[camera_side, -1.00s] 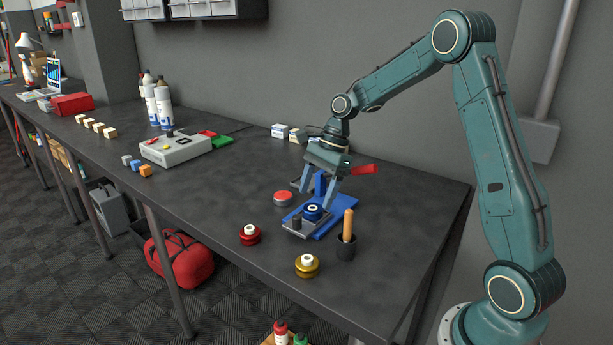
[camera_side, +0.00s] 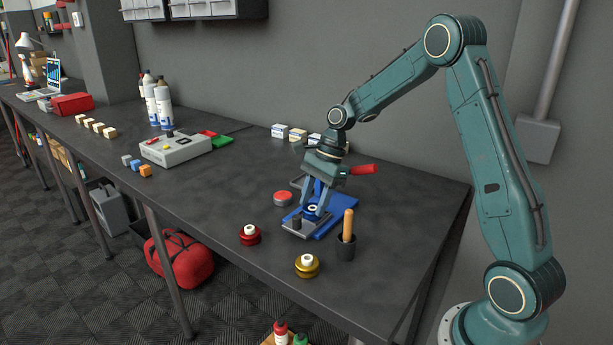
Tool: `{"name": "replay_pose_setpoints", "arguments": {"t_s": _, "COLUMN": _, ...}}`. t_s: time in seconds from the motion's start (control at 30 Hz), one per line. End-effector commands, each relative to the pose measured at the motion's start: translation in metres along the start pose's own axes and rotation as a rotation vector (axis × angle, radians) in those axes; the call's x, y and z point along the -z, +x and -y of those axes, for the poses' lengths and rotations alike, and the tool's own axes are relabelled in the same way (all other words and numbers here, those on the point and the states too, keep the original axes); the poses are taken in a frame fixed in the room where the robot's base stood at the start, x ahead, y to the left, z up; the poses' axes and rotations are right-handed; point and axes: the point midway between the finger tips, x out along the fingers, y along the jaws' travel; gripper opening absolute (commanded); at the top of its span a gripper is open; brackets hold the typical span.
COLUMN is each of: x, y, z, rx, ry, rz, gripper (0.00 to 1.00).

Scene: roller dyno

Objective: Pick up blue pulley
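The blue pulley (camera_side: 312,209), with a pale hub, sits on the grey plate of the blue dyno base (camera_side: 343,206). My gripper (camera_side: 315,206) points down over it, with its two blue-grey fingers spread. The fingertips are low, one on each side of the pulley, and partly hide it. I cannot make out whether they touch it. The pulley still rests on the plate.
A red pulley (camera_side: 250,235) and a gold pulley (camera_side: 307,266) stand in front. A red button (camera_side: 283,198) is left of the base. A red lever (camera_side: 363,169) is behind.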

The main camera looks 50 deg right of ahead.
Motion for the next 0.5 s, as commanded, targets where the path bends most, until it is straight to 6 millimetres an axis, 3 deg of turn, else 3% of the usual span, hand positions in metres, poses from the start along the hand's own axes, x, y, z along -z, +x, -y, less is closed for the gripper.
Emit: {"name": "replay_pose_setpoints", "arguments": {"t_s": 0.5, "x": -0.0037, "y": -0.0090, "z": 0.0005, "rx": 0.002, "ry": -0.001, "rz": 0.000, "gripper": 0.19}}
